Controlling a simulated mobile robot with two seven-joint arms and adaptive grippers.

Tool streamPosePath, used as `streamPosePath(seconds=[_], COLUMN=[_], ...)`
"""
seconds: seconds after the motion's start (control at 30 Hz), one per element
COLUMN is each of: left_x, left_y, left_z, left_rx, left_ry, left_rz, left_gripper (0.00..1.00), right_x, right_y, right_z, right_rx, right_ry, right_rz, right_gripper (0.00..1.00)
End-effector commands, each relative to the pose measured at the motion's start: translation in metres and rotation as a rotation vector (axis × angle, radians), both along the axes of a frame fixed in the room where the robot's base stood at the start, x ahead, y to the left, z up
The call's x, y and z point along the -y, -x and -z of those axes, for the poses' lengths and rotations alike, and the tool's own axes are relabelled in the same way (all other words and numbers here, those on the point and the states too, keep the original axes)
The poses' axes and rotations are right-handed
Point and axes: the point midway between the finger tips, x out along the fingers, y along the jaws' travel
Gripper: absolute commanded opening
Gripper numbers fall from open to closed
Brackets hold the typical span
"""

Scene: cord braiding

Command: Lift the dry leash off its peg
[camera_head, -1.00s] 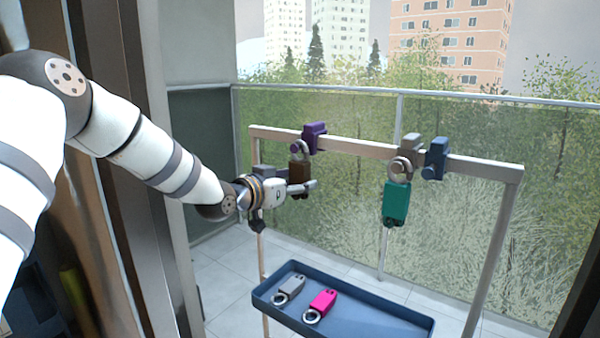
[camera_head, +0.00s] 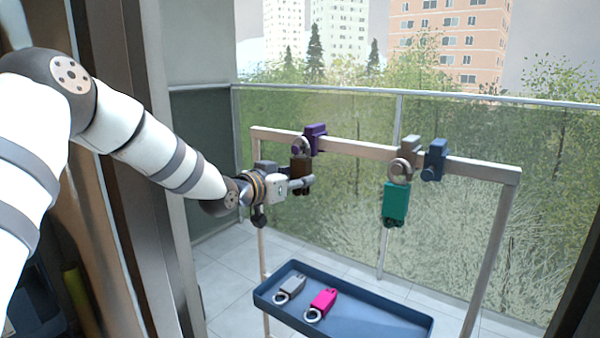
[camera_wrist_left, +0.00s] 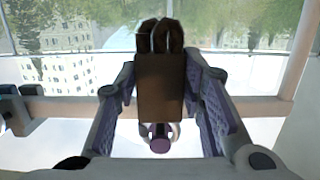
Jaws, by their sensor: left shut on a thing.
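A brown leash (camera_head: 301,178) with a silver ring hangs at the purple peg (camera_head: 316,137) on the left of the rack. My left gripper (camera_head: 302,184) is shut on its brown body. In the left wrist view, the brown body (camera_wrist_left: 161,88) fills the gap between the fingers, and the ring shows around the round purple peg end (camera_wrist_left: 160,140). A teal leash (camera_head: 396,204) hangs by its ring from the grey peg (camera_head: 410,148). I cannot tell by look which leash is dry. My right gripper is not in view.
A blue peg (camera_head: 435,160) on the rack bar (camera_head: 360,147) is empty. A dark blue tray (camera_head: 380,327) below holds a grey leash (camera_head: 292,286) and a pink leash (camera_head: 322,302); its right part is free. A glass railing stands behind the rack.

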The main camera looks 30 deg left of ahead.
Motion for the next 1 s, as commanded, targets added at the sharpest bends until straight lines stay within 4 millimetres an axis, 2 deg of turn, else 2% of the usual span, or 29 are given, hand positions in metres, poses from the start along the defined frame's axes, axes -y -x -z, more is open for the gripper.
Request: streamPosePath(seconds=[0.27, 0.7, 1.0], left_x=[0.000, -0.002, -0.004], left_y=[0.001, 0.030, 0.048], left_z=[-0.001, -0.005, 0.000], left_rx=[0.000, 0.006, 0.000], left_ry=[0.000, 0.000, 0.000], left_rz=[0.000, -0.001, 0.000], left_gripper=[0.09, 0.09, 0.09], right_x=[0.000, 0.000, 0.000], right_y=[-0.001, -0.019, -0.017], right_z=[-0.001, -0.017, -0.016], right_rx=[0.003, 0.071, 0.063], right_ry=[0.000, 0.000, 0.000], right_rz=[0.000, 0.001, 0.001], right_gripper=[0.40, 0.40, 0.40])
